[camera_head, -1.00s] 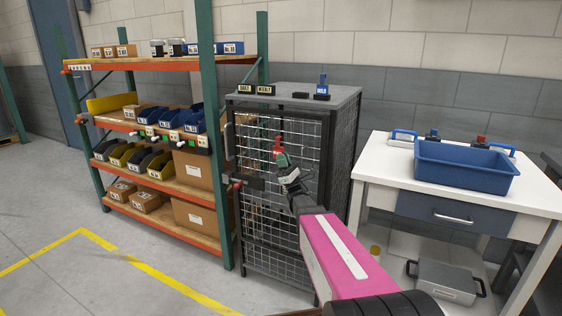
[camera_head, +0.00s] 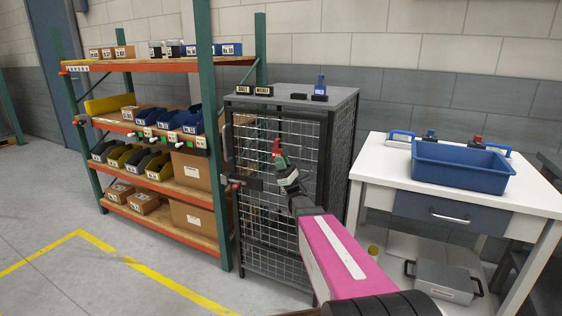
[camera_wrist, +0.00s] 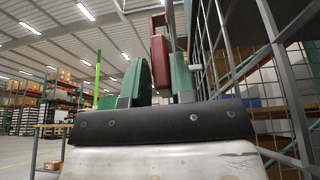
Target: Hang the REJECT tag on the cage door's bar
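My gripper (camera_head: 279,157) is raised in front of the upper part of the mesh cage door (camera_head: 262,211). A red tag-like piece (camera_head: 276,146) stands up between its green fingertips. In the wrist view, the red piece (camera_wrist: 161,62) sits upright between the two green fingers (camera_wrist: 159,82), which appear closed on it. A thin pale part shows at its top, beside the cage's dark bars (camera_wrist: 283,62). I cannot read any lettering on it. Whether it touches the door is unclear. A dark latch block (camera_head: 247,183) sits at the door's left side.
The cage top (camera_head: 345,93) carries small labelled blocks (camera_head: 264,90) and a blue tag (camera_head: 320,83) on a dark stand. A shelf rack (camera_head: 229,235) with bins stands left. A white table (camera_head: 368,160) with a blue tray (camera_head: 462,178) stands right. Floor at front left is clear.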

